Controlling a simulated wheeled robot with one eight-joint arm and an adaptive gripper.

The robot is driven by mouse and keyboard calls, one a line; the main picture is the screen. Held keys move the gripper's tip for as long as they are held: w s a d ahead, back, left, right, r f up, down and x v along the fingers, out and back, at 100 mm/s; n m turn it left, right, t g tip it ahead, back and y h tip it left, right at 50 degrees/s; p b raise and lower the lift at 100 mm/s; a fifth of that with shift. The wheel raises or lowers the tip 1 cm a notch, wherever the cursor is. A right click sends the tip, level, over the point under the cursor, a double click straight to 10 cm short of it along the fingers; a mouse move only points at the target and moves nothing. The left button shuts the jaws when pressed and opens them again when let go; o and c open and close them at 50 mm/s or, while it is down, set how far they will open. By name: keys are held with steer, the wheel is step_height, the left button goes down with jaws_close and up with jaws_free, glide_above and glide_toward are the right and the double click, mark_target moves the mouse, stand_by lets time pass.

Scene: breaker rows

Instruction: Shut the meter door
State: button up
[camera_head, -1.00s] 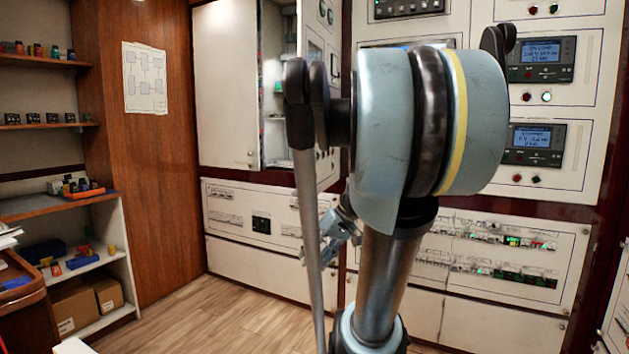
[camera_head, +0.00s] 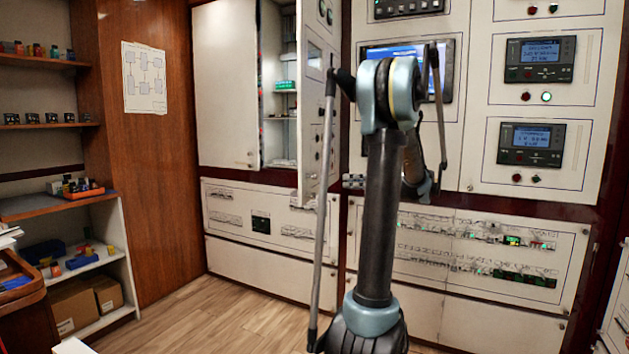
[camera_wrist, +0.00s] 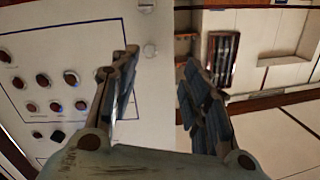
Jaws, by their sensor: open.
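The meter door (camera_head: 313,125) is a white panel with dials and knobs. In the head view it stands swung out from the cabinet, seen nearly edge-on, with the shelved compartment open to its left. In the wrist view the door (camera_wrist: 60,50) fills the left side, showing its rows of dark knobs. Its edge appears between my two fingers. My gripper (camera_wrist: 157,75) is open and empty, with fingers spread. In the head view my gripper (camera_head: 353,181) is small, just right of the door's lower part. Contact with the door cannot be told.
A white cabinet door (camera_head: 226,85) is to the left of the open compartment (camera_head: 281,100). Meter panels (camera_head: 530,142) and breaker rows (camera_head: 480,240) cover the wall at right. Wooden shelves (camera_head: 60,205) stand at far left. The wood floor (camera_head: 220,315) is clear.

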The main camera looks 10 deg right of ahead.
mark_target(316, 176)
steer(key=shift+n+t, duration=0.3)
steer(key=x, duration=0.5)
steer(key=w+r+x, duration=0.1)
steer(key=x, duration=0.9)
steer(key=shift+w+d+r, duration=0.15)
steer(key=shift+w, duration=0.2)
